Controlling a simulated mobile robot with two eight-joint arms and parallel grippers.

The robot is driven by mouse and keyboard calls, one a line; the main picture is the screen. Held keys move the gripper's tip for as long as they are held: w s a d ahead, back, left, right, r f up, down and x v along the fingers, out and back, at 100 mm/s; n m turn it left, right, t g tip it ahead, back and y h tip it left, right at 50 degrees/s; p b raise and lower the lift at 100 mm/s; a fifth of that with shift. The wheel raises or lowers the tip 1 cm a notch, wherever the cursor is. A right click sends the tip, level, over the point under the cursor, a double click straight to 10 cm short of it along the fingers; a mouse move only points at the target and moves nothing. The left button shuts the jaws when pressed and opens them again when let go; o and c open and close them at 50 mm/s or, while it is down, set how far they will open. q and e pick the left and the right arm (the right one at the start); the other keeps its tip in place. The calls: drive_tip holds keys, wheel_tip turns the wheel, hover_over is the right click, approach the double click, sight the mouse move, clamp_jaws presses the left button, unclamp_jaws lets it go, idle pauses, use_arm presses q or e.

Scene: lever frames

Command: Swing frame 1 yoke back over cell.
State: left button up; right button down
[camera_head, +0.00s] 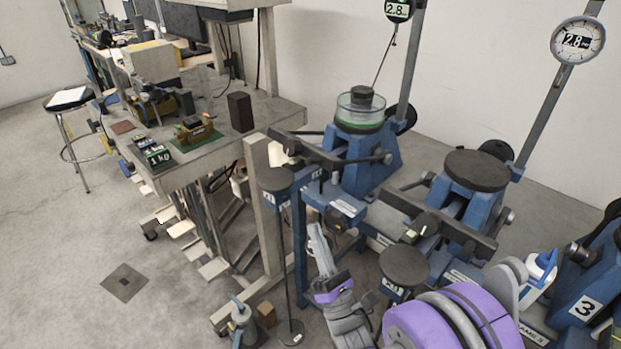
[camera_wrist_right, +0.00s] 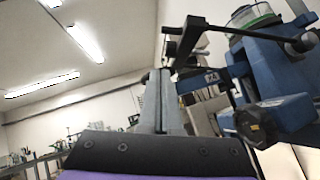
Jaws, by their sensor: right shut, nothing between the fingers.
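The far blue frame (camera_head: 372,165), which I take as frame 1, carries a clear round cell (camera_head: 359,115) with a green band and a dark cap. Its dark yoke bar (camera_head: 306,150) points out to the left and front, beside the cell rather than over it. In the right wrist view the yoke (camera_wrist_right: 188,45) is at upper middle and the cell (camera_wrist_right: 252,17) at upper right. My right gripper (camera_head: 315,232) is shut and empty, pointing up below the yoke and apart from it; its fingers show in the right wrist view (camera_wrist_right: 165,80). My left gripper is not in view.
A second blue frame (camera_head: 470,200) with a dark bar across it stands to the right, and a frame marked 3 (camera_head: 585,308) beyond. A workbench (camera_head: 225,145) is at left. A thin stand with a round dark top (camera_head: 276,180) is close left of my gripper. Open floor lies far left.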

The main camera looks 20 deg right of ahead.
drive_tip(key=s+d+r+p+x, duration=0.1)
drive_tip(key=p+x, duration=0.2)
drive_tip(key=x, duration=0.7)
drive_tip(key=shift+d+r, duration=0.25)
drive_tip(key=shift+r, duration=0.3)
drive_tip(key=shift+w, duration=0.15)
drive_tip(key=shift+r, duration=0.1)
